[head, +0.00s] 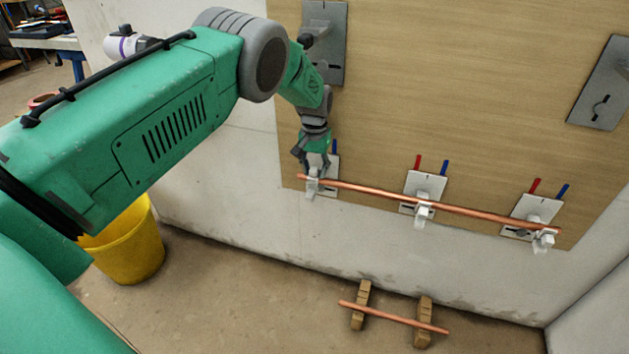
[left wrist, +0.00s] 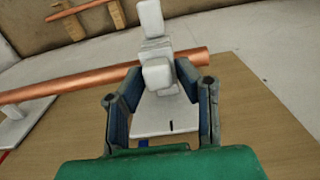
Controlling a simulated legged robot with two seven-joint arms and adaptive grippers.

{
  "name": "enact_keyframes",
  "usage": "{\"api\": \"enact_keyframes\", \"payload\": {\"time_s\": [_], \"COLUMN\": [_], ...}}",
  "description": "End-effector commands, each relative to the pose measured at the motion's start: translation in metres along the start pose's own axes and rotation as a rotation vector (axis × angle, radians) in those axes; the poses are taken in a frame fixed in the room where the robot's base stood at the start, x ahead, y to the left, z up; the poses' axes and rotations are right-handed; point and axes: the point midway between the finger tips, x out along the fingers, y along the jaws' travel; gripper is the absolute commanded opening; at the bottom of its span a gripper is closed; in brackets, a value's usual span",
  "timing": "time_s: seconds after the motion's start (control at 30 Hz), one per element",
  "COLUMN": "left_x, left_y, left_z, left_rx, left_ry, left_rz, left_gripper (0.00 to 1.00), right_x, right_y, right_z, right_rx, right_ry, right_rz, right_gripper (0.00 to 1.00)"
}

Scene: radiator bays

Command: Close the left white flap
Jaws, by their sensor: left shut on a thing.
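The left white flap (head: 312,188) belongs to the left white bracket (head: 331,182) on the wooden panel and sticks out below the copper pipe (head: 370,190). In the left wrist view the flap (left wrist: 150,20) reaches past the pipe (left wrist: 75,82), with a white block nearer the camera. My left gripper (head: 313,167) reaches down to this bracket from above, at the pipe's left end. In the left wrist view its fingers (left wrist: 160,75) stand on both sides of the white piece and are shut on it. The exact contact is partly hidden. My right gripper is out of view.
The middle bracket (head: 425,187) and right bracket (head: 533,208) carry similar white clips along the pipe. Grey plates (head: 333,65) are fixed higher on the panel. Another copper pipe (head: 390,317) rests on wooden blocks on the floor. A yellow bucket (head: 130,245) stands at the left.

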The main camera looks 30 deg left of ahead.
Motion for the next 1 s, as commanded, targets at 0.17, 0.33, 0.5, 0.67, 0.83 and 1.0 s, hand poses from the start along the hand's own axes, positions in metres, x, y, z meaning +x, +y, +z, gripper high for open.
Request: {"api": "enact_keyframes", "payload": {"time_s": [0.17, 0.33, 0.5, 0.67, 0.83, 1.0], "left_x": [0.001, -0.0001, -0.0011, -0.0013, -0.0009, -0.0004], "left_y": [0.0001, 0.0001, 0.0002, 0.0002, 0.0002, 0.0], "left_z": [-0.0052, -0.0055, -0.0059, -0.0062, -0.0053, -0.0038], "left_rx": [-0.001, -0.001, -0.001, -0.001, 0.0, 0.0], "left_ry": [-0.03, -0.047, -0.048, -0.046, -0.049, -0.053], "left_rz": [0.002, 0.002, 0.002, 0.002, 0.002, 0.002], "left_gripper": [0.0, 0.0, 0.0, 0.0, 0.4, 0.4], "right_x": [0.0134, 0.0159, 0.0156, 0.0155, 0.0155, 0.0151], "right_y": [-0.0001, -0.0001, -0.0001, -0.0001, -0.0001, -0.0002], "right_z": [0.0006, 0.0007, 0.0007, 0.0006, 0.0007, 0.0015], "right_rx": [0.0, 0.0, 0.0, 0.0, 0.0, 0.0], "right_ry": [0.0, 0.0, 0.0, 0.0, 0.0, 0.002], "right_rz": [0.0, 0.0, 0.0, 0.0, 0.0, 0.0], "right_gripper": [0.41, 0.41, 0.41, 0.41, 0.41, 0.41]}}
